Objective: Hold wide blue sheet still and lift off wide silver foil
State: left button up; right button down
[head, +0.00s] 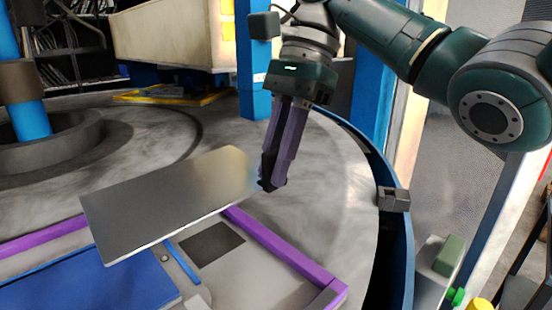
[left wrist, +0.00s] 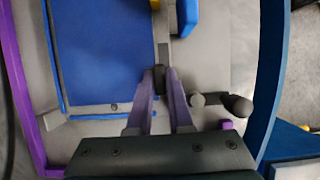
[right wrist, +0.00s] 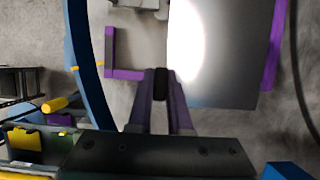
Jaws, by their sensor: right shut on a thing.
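The wide silver foil (head: 165,205) is a flat grey sheet, tilted in the air above the die in the head view. My right gripper (head: 272,184) is shut on its right end. The right wrist view shows the foil (right wrist: 235,60) with a bright glare beside the fingertips (right wrist: 160,84). The wide blue sheet (head: 95,285) lies below, partly hidden by the foil. It fills the upper left of the left wrist view (left wrist: 105,50). My left gripper (left wrist: 159,80) has its fingertips together at the sheet's right edge; contact is unclear. The head view does not show it.
A purple frame (head: 285,247) borders the grey bed, with a dark square patch (head: 212,243) inside it. A blue curved rim (head: 390,240) stands at the right with a small grey block (head: 394,199). A dark knob (left wrist: 237,104) is right of my left fingers.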

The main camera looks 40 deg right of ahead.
pick_arm(q)
jog(key=o, duration=0.5)
jog(key=v, duration=1.2)
